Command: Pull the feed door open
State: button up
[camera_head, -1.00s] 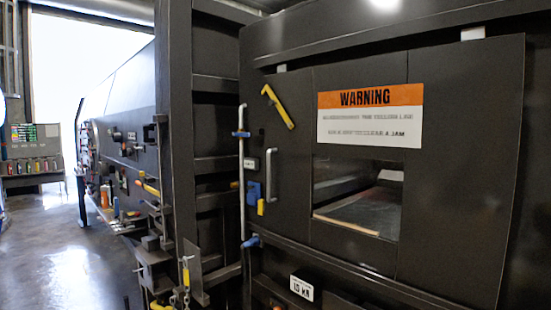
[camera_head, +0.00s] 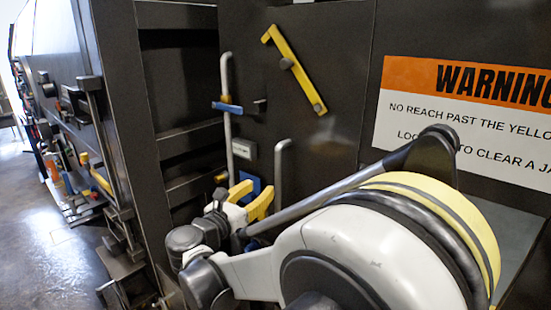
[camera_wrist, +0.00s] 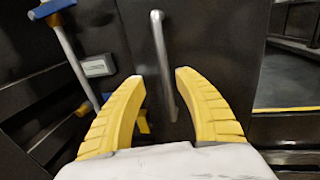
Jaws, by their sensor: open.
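The feed door (camera_head: 325,135) is a dark panel that looks shut in its frame. Its grey vertical bar handle (camera_head: 281,172) stands on the panel near its left edge, partly hidden behind my arm in the head view. In the wrist view the handle (camera_wrist: 163,62) runs up between and beyond the yellow fingers. My gripper (camera_head: 256,197) is open, with its fingers apart on either side of the handle's line in the wrist view (camera_wrist: 158,85). Whether the fingers touch the handle cannot be told.
A yellow lever (camera_head: 294,68) is on the panel above the handle. A grey vertical rod (camera_head: 228,130) with a blue bracket (camera_head: 227,107) runs left of the handle. A warning sign (camera_head: 470,118) is at right. Open floor (camera_head: 55,255) lies at far left.

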aim_at(277, 176)
jog(key=x, duration=0.6)
jog(key=p+x, duration=0.1)
jog(key=x, duration=0.2)
jog(key=shift+d+r, duration=0.1)
jog(key=shift+d, duration=0.3)
jog(key=shift+w+d, duration=0.1)
jog(key=shift+w, duration=0.25)
grip_shut()
